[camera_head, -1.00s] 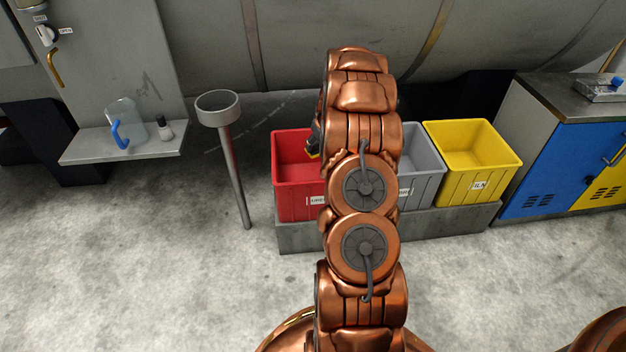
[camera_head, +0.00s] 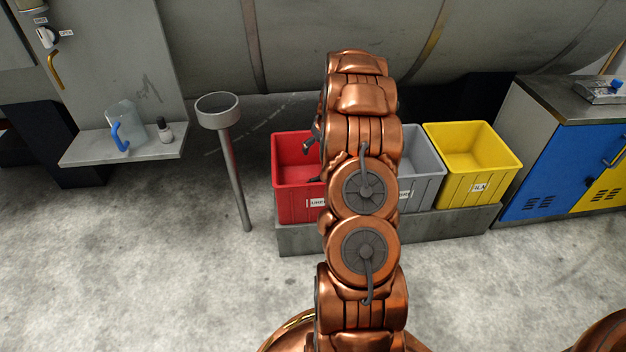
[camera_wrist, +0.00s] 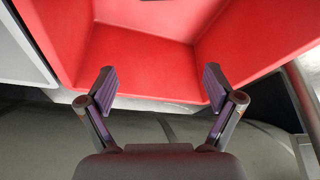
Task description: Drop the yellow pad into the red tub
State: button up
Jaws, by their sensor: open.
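The red tub (camera_head: 297,200) stands at the left end of a row of tubs, partly hidden behind my arm. In the wrist view the red tub (camera_wrist: 130,50) fills the upper part of the picture. My gripper (camera_wrist: 158,84) is open and empty, its two fingers apart in front of the tub's red inside. In the head view only a dark bit of my gripper (camera_head: 313,138) shows at the left of my arm, over the tub. The yellow pad is not visible in either current view; part of the tub's inside is hidden.
A grey tub (camera_head: 424,165) and a yellow tub (camera_head: 470,150) stand to the right on a low grey plinth (camera_head: 455,223). A round-topped post (camera_head: 232,165) stands left of the red tub. A shelf (camera_head: 90,152) holds a jug and a small bottle. The front floor is clear.

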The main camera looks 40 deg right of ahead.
jog(key=v, duration=1.2)
dwell(0.3)
jog(key=s+a+r+n+g+y+p, duration=0.1)
jog(key=s+a+r+p, duration=0.3)
jog(key=a+r+p, duration=0.7)
jog(key=s+a+r+n+g+y+p, duration=0.1)
jog(key=s+a+r+p, duration=0.2)
jog(key=a+r+p, duration=0.85)
jog(key=s+a+r+g+p, duration=0.2)
jog(key=s+a+r+p, duration=0.5)
jog(key=s+a+r, duration=0.3)
jog(key=s+a+r+n+g+p, duration=0.1)
jog(key=s+a+r+p, duration=0.6)
jog(key=s, duration=0.8)
notch_tip(320, 180, up, 5)
jog(key=a, duration=0.3)
jog(key=shift+s+g+h, duration=0.35)
jog(key=shift+g+h, duration=0.05)
jog(key=shift+s, duration=0.6)
jog(key=shift+c, duration=0.2)
